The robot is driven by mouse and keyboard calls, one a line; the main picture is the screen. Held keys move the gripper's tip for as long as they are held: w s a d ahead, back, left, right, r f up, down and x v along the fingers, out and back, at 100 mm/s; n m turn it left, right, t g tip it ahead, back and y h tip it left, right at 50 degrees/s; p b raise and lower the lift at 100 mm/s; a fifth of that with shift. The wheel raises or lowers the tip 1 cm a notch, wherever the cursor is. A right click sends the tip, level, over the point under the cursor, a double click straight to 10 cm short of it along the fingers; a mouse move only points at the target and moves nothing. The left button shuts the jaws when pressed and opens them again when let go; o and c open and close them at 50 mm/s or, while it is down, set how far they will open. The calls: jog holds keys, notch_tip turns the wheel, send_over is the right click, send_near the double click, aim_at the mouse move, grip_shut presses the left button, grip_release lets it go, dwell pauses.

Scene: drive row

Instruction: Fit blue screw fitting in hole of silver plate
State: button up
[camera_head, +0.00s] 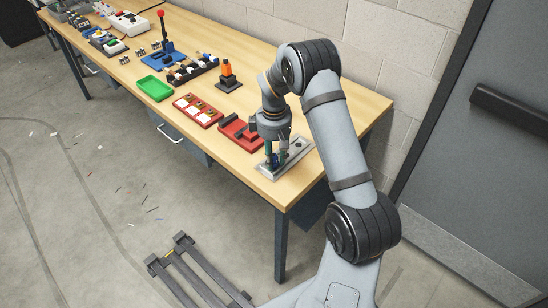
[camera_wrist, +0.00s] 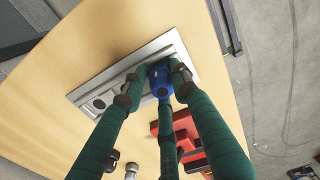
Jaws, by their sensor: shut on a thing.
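The silver plate (camera_head: 298,150) lies flat on the table near its right end. In the wrist view the plate (camera_wrist: 117,79) shows a dark round hole and smaller marks toward its left end. The blue screw fitting (camera_wrist: 159,77) is between the fingers of my gripper (camera_wrist: 157,84), over the right part of the plate. In the head view my gripper (camera_head: 277,158) is low over the plate's near end, shut on the fitting. The fitting's lower end is hidden, so I cannot tell whether it touches the plate or sits in a hole.
A red fixture (camera_head: 240,131) stands left of the plate. Beyond it are a red tray with white squares (camera_head: 198,111), an orange and black piece (camera_head: 228,77) and a green tray (camera_head: 155,88). The table's front edge is close to the plate.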

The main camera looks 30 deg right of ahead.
jog(key=o, duration=1.2)
notch_tip(320, 180, up, 12)
jog(key=shift+f, duration=0.1)
notch_tip(320, 180, down, 12)
jog(key=shift+r, duration=0.35)
dwell(0.4)
